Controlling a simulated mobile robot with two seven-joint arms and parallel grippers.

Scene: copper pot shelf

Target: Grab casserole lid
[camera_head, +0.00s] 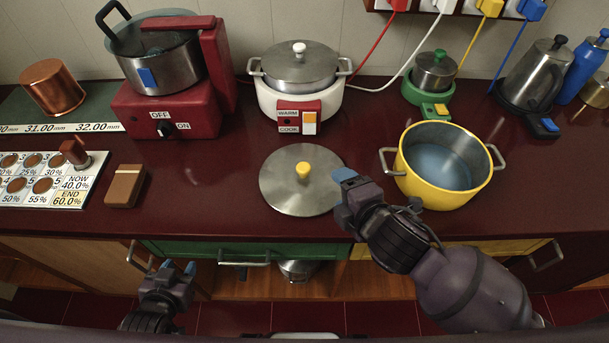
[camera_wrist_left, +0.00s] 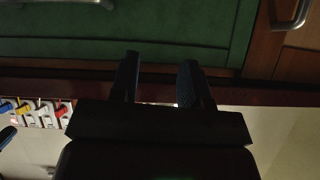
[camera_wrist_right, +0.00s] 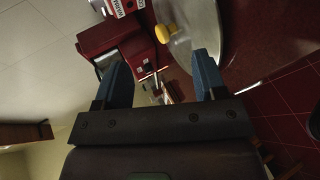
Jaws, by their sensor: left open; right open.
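The casserole lid (camera_head: 290,194) is a round steel disc with a yellow knob (camera_head: 303,170), lying flat on the dark red counter. The yellow casserole (camera_head: 409,176) stands uncovered to its right with pale blue contents. My right gripper (camera_head: 343,190) is open and empty at the right edge of the lid, apart from the knob. In the right wrist view the lid (camera_wrist_right: 196,42) and its yellow knob show beyond the open fingers (camera_wrist_right: 165,78). My left gripper (camera_head: 178,270) is open and empty, low in front of the cabinets. In the left wrist view its fingers (camera_wrist_left: 160,82) are spread with nothing between them.
A white rice cooker (camera_head: 276,98) stands behind the lid. A red appliance with a steel pot (camera_head: 185,75) is at the left, near a small brown block (camera_head: 125,186). A small green-based pot (camera_head: 427,88) and kettle (camera_head: 536,78) stand behind the casserole.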

